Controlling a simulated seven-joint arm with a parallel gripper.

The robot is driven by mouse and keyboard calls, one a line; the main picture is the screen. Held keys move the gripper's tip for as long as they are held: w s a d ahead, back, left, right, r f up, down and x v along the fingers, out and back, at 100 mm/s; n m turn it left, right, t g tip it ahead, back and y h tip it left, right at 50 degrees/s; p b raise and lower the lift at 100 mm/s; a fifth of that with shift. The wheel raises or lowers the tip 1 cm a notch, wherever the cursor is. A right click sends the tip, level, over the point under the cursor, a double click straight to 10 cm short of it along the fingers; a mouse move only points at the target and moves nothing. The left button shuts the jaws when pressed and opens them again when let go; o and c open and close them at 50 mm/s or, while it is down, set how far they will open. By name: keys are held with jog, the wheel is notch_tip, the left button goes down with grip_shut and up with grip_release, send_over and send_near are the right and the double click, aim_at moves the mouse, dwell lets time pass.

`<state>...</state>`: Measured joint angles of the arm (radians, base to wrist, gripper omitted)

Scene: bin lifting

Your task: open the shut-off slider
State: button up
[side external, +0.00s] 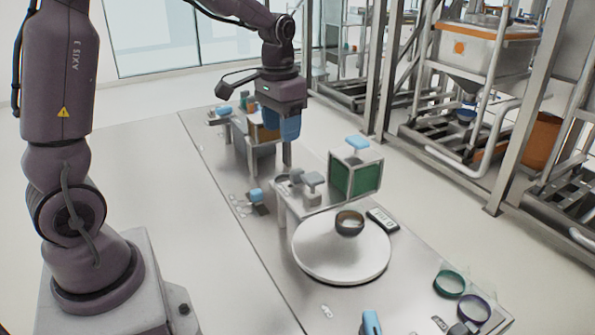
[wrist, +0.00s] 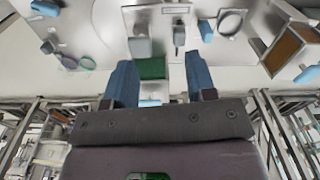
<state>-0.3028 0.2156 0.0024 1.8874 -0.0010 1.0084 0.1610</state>
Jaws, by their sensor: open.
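My gripper (side external: 283,132) hangs above the far part of the metal bench, its blue fingers pointing down. In the wrist view my gripper (wrist: 160,65) has its two blue fingers spread with a gap between them, and nothing is seen held. I cannot tell for certain which part is the shut-off slider. Candidates are two grey knobs, one (side external: 313,180) beside the other (side external: 296,175), on a raised metal plate; they also show in the wrist view as a left knob (wrist: 140,46) and a right knob (wrist: 179,37). A blue handle (side external: 357,143) stands above a green-fronted box (side external: 368,178).
A white round plate (side external: 310,262) carries a dark bowl (side external: 350,224), with a small display (side external: 382,219) beside it. Another blue handle (side external: 255,195) is at the bench's left. Green (side external: 449,283) and purple (side external: 474,308) rings lie near right. Metal frames stand behind.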

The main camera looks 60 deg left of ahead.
send_over(297, 170)
jog(key=s, duration=0.1)
notch_tip(297, 170, down, 2)
jog(key=w+m, duration=0.1)
jog(key=m, duration=0.1)
notch_tip(297, 170, down, 12)
jog(key=shift+w+r, duration=0.1)
